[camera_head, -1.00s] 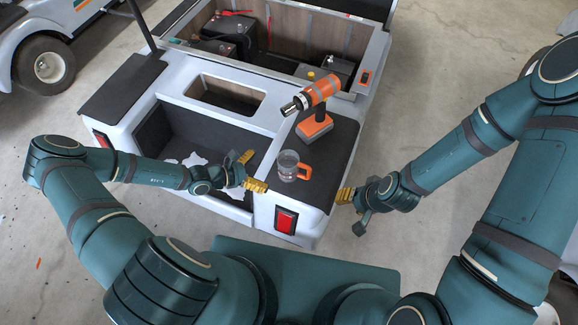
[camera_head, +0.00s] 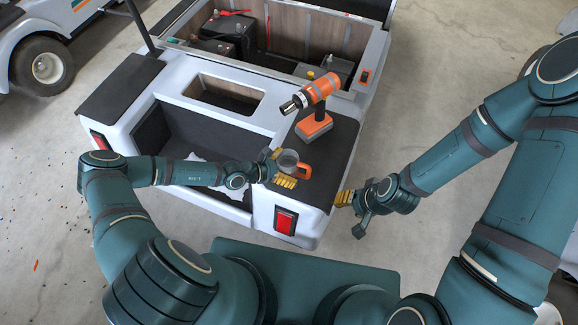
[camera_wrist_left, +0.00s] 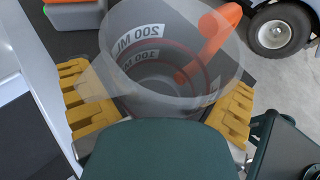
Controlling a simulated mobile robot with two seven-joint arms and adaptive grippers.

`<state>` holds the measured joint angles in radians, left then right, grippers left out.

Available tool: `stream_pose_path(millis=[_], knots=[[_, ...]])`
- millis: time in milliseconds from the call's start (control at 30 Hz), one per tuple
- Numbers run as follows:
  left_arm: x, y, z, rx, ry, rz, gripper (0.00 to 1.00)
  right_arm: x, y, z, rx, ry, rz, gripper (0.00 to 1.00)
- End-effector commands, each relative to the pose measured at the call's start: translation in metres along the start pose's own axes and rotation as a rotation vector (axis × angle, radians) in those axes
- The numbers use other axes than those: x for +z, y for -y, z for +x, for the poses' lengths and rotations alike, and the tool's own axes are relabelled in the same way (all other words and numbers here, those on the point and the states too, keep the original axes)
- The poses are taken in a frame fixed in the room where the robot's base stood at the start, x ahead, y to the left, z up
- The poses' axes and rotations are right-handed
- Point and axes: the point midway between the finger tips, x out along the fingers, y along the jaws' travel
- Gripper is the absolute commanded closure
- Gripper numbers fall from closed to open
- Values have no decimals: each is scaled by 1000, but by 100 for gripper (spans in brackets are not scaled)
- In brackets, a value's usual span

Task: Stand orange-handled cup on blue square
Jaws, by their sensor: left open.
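The clear measuring cup (camera_head: 289,161) with an orange handle stands upright on the dark right-hand pad of the cart's rear. The handle points right, away from my left gripper (camera_head: 282,168). That gripper is open, with one yellow finger on each side of the cup. In the left wrist view the cup (camera_wrist_left: 160,75) fills the space between the fingers, and "200 ML" and "100 ML" marks show on it. Whether the fingers touch it I cannot tell. My right gripper (camera_head: 344,198) hangs just right of the cart, away from the cup; its opening is unclear. I see no blue square.
An orange drill (camera_head: 314,106) stands on the same pad (camera_head: 338,145), close behind the cup. The open cart bay (camera_head: 283,40) holding batteries lies farther back. A recessed dark compartment (camera_head: 180,130) is left of the pad. A red tail light (camera_head: 285,220) is below the pad's front edge.

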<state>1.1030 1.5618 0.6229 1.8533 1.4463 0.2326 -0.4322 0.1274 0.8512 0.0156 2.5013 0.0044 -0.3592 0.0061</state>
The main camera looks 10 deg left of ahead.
Motion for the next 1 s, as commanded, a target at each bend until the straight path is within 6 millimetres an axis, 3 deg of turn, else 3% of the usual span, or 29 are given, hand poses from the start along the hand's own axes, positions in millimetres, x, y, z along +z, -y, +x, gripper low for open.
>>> stream_pose_path(millis=[133, 300, 467, 500, 733, 1000], knots=[[0, 0, 0, 0, 0, 0, 4, 0, 0, 0, 0, 0, 0, 53], [0, 0, 0, 0, -1, 0, 61, 0, 0, 0, 0, 0, 0, 53], [0, 0, 0, 0, -1, 0, 63, 0, 0, 0, 0, 0, 0, 53], [0, 0, 0, 0, -1, 0, 68, 0, 0, 0, 0, 0, 0, 53], [2, 0, -2, 0, -1, 0, 68, -1, 1, -2, 0, -1, 1, 53], [40, 0, -17, 1, 1, -1, 68, -11, 10, -26, 2, -21, 7, 53]])
